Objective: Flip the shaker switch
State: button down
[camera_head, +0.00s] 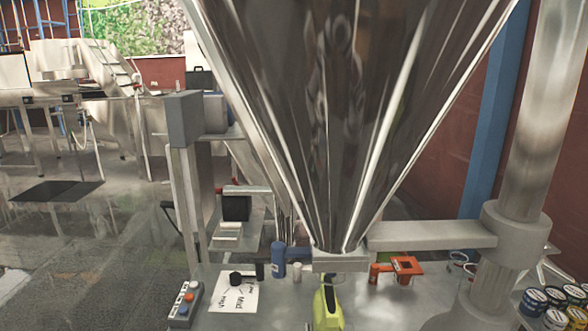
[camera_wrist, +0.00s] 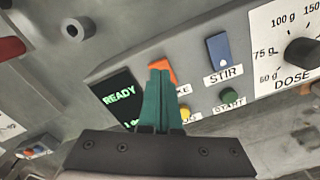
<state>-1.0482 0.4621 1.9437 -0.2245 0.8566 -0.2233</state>
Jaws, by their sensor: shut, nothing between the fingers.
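The shaker switch is an orange rocker (camera_wrist: 162,66) on the grey control panel in the wrist view. Its label is partly covered by my fingers, and only "KE" shows. My gripper (camera_wrist: 160,75) has its teal fingers shut and empty, with the tips over the lower part of the orange switch. I cannot tell whether they touch it. I do not make out the switch or my gripper in the head view.
Right of my fingers are a blue STIR switch (camera_wrist: 218,48), a green START button (camera_wrist: 229,96) and a DOSE dial (camera_wrist: 302,52). A yellow button (camera_wrist: 186,113) sits close beside them. A READY display (camera_wrist: 119,98) is at left. A steel hopper (camera_head: 335,120) fills the head view's middle.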

jog(key=shift+f, duration=0.95)
dwell(0.8)
jog(key=shift+r, duration=3.55)
jog(key=w+d+r+m, duration=0.2)
jog(key=d+r+m, duration=0.1)
jog(key=d, duration=0.4)
jog(key=w+d+r+m, duration=0.1)
jog(key=d+r+m, duration=0.1)
jog(key=d+m, duration=0.35)
jog(key=s+d+m+y, duration=0.1)
jog(key=s+d+m, duration=0.3)
jog(key=d, duration=0.4)
jog(key=s+d+r+m, duration=0.1)
jog(key=s+d+m, duration=0.3)
jog(key=d, duration=0.4)
jog(key=shift+s+r+m+y, duration=0.15)
jog(key=shift+s+m+y, duration=0.25)
jog(key=shift+m, duration=0.15)
